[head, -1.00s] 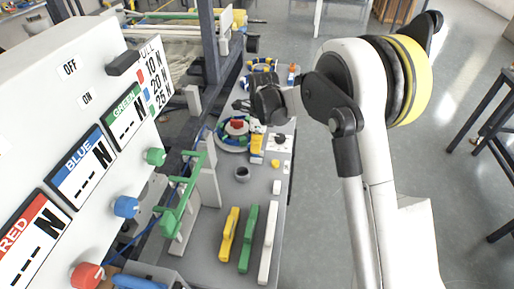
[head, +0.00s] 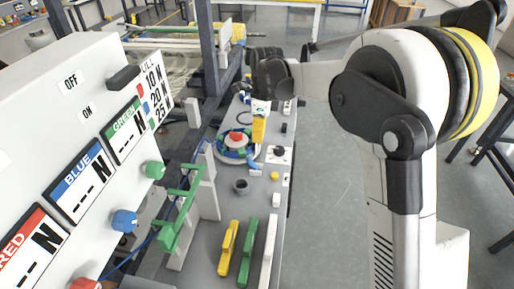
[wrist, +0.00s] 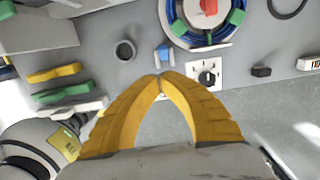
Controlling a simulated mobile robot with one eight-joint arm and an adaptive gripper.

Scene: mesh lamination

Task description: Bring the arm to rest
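My gripper (head: 259,142) hangs over the grey worktop (head: 205,240), with its yellow fingers pointing down. In the wrist view the two yellow fingers (wrist: 160,77) meet at their tips, and I see nothing held between them. My arm (head: 395,110) is bent, with its large joint at the right of the head view. A small blue piece (wrist: 165,54) shows just beyond the fingertips, apparently on the worktop.
A round fixture with a red centre (head: 236,139) lies by the gripper. A grey ring-shaped cup (head: 240,186) and yellow, green and white bars (head: 247,252) lie nearer. A panel with displays (head: 80,185) stands left. Floor right of the worktop is open.

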